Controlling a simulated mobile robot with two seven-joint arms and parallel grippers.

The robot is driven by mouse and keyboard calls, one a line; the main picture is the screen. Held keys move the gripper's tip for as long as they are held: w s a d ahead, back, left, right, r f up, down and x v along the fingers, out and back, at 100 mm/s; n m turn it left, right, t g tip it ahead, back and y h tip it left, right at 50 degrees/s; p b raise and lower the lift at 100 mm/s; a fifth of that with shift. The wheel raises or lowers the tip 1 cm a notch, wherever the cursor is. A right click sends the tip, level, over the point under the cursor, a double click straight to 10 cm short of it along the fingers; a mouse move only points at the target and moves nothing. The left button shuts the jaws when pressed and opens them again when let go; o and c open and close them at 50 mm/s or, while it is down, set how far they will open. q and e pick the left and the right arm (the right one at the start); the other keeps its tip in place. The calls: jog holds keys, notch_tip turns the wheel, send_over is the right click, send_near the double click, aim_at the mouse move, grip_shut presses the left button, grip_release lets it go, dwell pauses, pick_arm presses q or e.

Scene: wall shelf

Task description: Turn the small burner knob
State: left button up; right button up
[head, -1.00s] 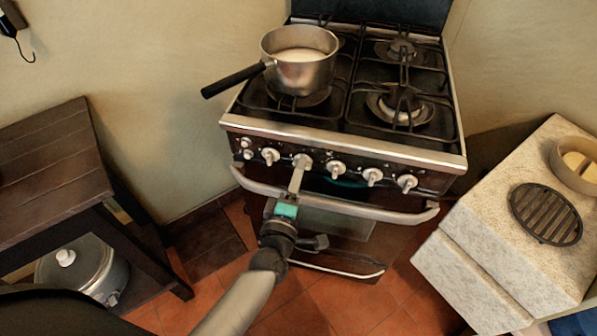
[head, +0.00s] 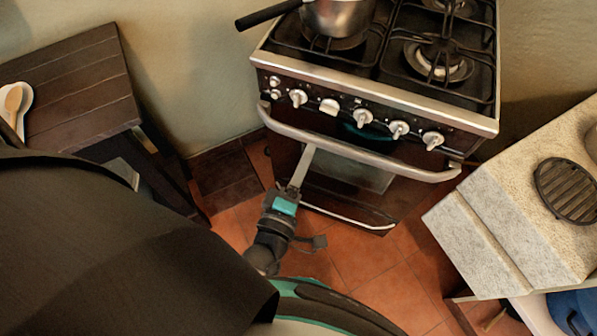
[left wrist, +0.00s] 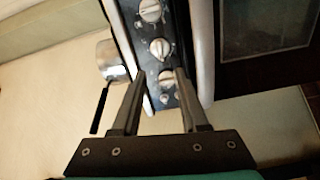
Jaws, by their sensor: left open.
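A row of pale knobs runs along the stove's dark front panel. The second large knob from the left (head: 330,106) looks broader and turned differently from its neighbours, whose grips point downward. The leftmost large knob (head: 298,98) and the middle one (head: 363,117) flank it. I cannot tell which serves the small burner. My left gripper (head: 308,150) is open and empty, below the panel near the oven handle and apart from the knobs. In the left wrist view its fingers (left wrist: 160,74) point toward the panel, with knobs (left wrist: 160,48) beyond the tips. My right gripper is not in view.
The oven handle bar (head: 365,152) juts out below the knobs. A dark wooden table (head: 80,85) is at left, a stone counter (head: 500,200) with a round grate (head: 568,190) at right.

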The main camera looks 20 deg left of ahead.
pick_arm(q)
jog(key=s, duration=0.3)
jog(key=shift+s+d, duration=0.1)
jog(key=shift+s, duration=0.3)
grip_shut()
dwell(1.5)
